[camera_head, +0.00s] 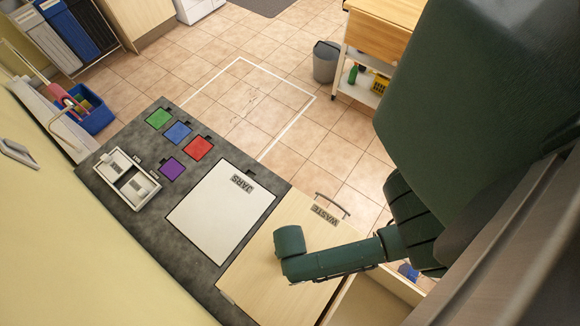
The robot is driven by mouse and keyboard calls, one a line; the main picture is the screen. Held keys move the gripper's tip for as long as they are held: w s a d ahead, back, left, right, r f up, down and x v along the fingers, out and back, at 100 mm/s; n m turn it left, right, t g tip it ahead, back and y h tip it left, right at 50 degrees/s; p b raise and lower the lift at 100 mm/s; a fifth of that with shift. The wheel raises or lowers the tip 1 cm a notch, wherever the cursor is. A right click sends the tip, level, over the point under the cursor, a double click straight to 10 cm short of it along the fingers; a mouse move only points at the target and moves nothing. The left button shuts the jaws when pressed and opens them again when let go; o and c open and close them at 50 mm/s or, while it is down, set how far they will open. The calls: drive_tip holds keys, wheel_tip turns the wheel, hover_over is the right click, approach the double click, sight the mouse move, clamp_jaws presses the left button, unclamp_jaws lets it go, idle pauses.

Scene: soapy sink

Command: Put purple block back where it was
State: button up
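A flat-looking purple square (172,168) lies on the dark grey counter, next to the white two-compartment tray. I cannot tell whether it is a block or a coloured pad. Green (158,118), blue (178,132) and red (198,148) squares lie near it, with small dark tabs beside them. The tray (153,191) holds greyish shapes too small to tell. My dark green arm reaches over the light wood surface at the lower right. No gripper fingers show.
A white board marked JARS (220,212) lies on the counter. The light wood surface marked WASTE (270,265) is beside it. A blue bin (99,118), a grey bin (325,62) and a wooden-topped cart (385,22) stand beyond. The tiled floor is largely clear.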

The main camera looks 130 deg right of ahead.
drive_tip(key=shift+f, duration=0.45)
drive_tip(key=shift+f, duration=0.2)
drive_tip(key=o, duration=1.1)
wheel_tip(320, 180, up, 12)
drive_tip(key=shift+r+p, duration=0.2)
drive_tip(key=shift+p, duration=0.2)
